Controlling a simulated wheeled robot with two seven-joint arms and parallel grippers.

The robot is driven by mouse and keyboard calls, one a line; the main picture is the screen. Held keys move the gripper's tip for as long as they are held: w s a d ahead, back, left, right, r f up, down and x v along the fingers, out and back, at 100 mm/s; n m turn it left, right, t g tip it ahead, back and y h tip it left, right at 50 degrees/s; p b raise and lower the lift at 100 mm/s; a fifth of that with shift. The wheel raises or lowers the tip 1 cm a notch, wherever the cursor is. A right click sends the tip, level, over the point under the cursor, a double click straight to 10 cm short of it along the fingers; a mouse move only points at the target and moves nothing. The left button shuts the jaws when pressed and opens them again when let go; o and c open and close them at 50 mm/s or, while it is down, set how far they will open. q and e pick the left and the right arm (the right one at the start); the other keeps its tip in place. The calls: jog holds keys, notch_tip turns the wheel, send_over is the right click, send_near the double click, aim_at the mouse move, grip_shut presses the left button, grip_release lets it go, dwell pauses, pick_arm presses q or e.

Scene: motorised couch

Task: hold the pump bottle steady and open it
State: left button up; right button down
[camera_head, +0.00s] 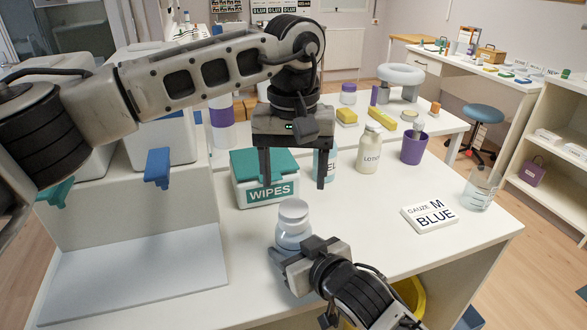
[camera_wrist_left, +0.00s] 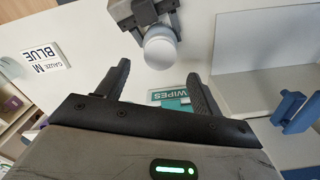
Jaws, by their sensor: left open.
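A white bottle with a rounded white top (camera_head: 293,222) stands upright near the front of the table. It also shows in the left wrist view (camera_wrist_left: 160,46). My right gripper (camera_head: 292,257) comes in from the front, its fingers closed around the bottle's lower body. My left gripper (camera_head: 293,180) is open and empty, fingers pointing down, above and behind the bottle; its fingers also show in the left wrist view (camera_wrist_left: 158,78). A cream bottle marked LOTION (camera_head: 369,150) stands farther back; I see no clear pump on either bottle.
A green-lidded WIPES box (camera_head: 264,193) stands behind the white bottle, close to my left fingers. A purple cup (camera_head: 413,148), a clear beaker (camera_head: 479,192) and a gauze pack (camera_head: 430,217) are on the right. A grey panel (camera_head: 140,276) lies left; mid-table right is clear.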

aim_at(294, 207)
pick_arm(q)
notch_tip(294, 207, down, 8)
jog(key=shift+r, duration=0.1)
dwell(0.4)
jog(key=c, duration=1.1)
